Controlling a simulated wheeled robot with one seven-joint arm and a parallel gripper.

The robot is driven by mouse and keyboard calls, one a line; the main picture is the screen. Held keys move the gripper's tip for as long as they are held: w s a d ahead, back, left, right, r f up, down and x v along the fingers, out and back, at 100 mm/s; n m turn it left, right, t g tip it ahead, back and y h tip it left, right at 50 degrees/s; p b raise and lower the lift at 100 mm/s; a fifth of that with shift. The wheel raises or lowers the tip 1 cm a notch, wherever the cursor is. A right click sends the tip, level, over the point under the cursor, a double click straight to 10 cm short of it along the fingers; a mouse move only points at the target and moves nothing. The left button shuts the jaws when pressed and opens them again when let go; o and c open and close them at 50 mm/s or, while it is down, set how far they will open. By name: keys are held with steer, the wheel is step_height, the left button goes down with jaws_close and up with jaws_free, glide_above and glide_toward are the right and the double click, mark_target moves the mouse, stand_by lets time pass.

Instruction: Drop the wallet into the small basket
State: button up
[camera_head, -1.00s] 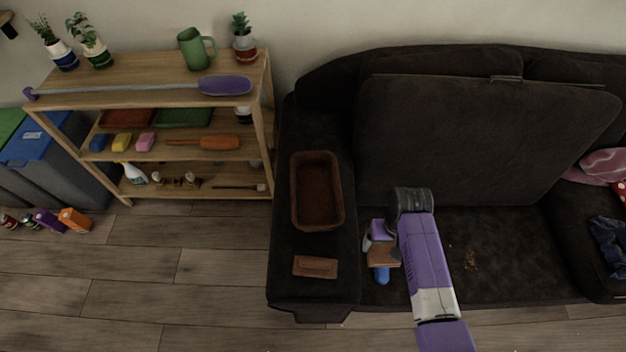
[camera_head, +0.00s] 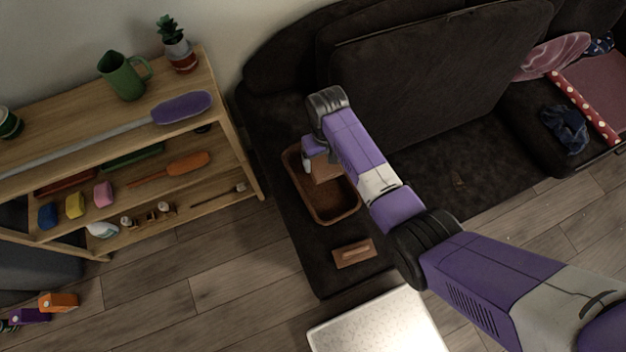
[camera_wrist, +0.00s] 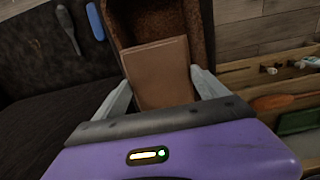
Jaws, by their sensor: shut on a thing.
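The wallet (camera_wrist: 160,72) is a flat brown piece held between the two fingers of my gripper (camera_wrist: 162,90) in the wrist view. In the head view my gripper (camera_head: 310,160) and the wallet (camera_head: 327,168) are above the far part of the small basket. The small basket (camera_head: 335,213) is a brown, open, rectangular container on the sofa's left arm. Its speckled brown inside (camera_wrist: 200,15) shows behind the wallet in the wrist view. The wallet hides part of the basket, and my arm covers its right side in the head view.
A flat brown object (camera_head: 354,253) lies on the sofa arm (camera_head: 325,270) near the basket. A wooden shelf (camera_head: 235,150) stands to the left. A blue item (camera_wrist: 95,20) and a grey item (camera_wrist: 66,25) lie on the dark sofa seat.

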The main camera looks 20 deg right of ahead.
steer(key=shift+f+b, duration=2.45)
steer(key=shift+f, duration=0.35)
steer(key=o, duration=1.3)
steer(key=shift+r, duration=0.1)
step_height(320, 180, up, 8)
steer(key=shift+f, duration=0.15)
